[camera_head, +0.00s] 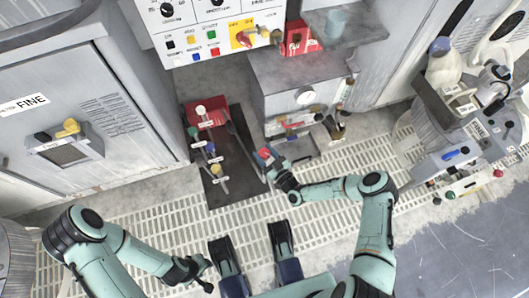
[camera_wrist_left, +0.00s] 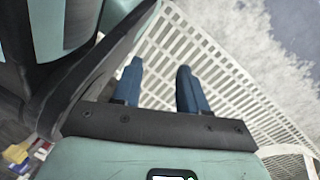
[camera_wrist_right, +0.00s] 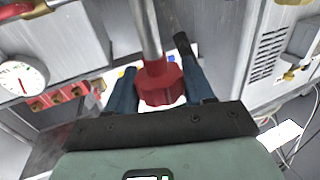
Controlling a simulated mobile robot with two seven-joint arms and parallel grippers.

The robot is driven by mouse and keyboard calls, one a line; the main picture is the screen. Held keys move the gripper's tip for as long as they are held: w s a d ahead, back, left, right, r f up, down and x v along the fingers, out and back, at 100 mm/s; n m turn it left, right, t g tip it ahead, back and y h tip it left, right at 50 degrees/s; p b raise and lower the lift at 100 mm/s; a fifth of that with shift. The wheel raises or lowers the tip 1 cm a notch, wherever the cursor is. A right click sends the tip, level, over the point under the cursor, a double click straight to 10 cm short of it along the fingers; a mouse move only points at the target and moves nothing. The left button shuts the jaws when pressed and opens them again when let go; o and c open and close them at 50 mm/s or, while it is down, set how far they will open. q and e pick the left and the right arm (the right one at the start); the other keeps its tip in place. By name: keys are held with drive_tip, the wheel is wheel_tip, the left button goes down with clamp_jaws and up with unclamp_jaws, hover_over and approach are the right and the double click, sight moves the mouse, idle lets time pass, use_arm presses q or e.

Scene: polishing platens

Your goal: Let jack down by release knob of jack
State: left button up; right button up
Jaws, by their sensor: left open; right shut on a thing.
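A red ribbed knob (camera_wrist_right: 160,84) on a metal rod sits between the blue fingers of my right gripper (camera_wrist_right: 160,92), which is shut on it. In the head view the right gripper (camera_head: 270,162) is low in front of the grey cabinet, with a bit of red at its tips. A red block (camera_head: 205,113) with a dark bar beside it lies on the black mat to its left; I cannot tell whether this is the jack. My left gripper (camera_head: 198,272) is over the floor grating, open and empty, and its parted blue fingers show in the left wrist view (camera_wrist_left: 160,88).
Several small labelled knobs or levers (camera_head: 210,150) stand on the black mat (camera_head: 225,193). A grey cabinet (camera_head: 290,80) with a gauge stands behind. A large cabinet marked FINE (camera_head: 75,110) is at left. A cluttered bench (camera_head: 455,115) is at right. The floor grating (camera_head: 180,222) is mostly clear.

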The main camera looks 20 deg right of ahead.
drive_tip(key=m+h+p, duration=0.2)
drive_tip(key=h, duration=0.2)
drive_tip(key=m+t+h+p, duration=0.1)
drive_tip(key=m+h, duration=0.2)
drive_tip(key=h, duration=0.1)
drive_tip(key=shift+a+r+p, duration=0.1)
drive_tip(key=shift+a+p, duration=0.05)
drive_tip(key=shift+p, duration=0.2)
drive_tip(key=shift+m+h, duration=0.5)
drive_tip(key=shift+h, duration=0.2)
drive_tip(key=shift+m+h, duration=0.3)
drive_tip(key=shift+h, duration=0.1)
use_arm(q)
drive_tip(key=w+d+r+t, duration=0.1)
drive_tip(key=w+r+t, duration=0.2)
drive_tip(key=w+r, duration=0.4)
drive_tip(key=shift+w+d+r, duration=0.3)
drive_tip(key=shift+w+r, duration=0.05)
drive_tip(key=shift+w, duration=0.2)
use_arm(e)
drive_tip(key=shift+m+g+h, duration=0.7)
drive_tip(key=shift+m+h, duration=0.3)
drive_tip(key=shift+h, duration=0.4)
use_arm(q)
drive_tip(key=shift+s+p, duration=0.1)
drive_tip(key=shift+p, duration=0.2)
use_arm(e)
drive_tip(key=shift+h, duration=0.4)
drive_tip(key=o, duration=1)
drive_tip(key=shift+c, duration=0.2)
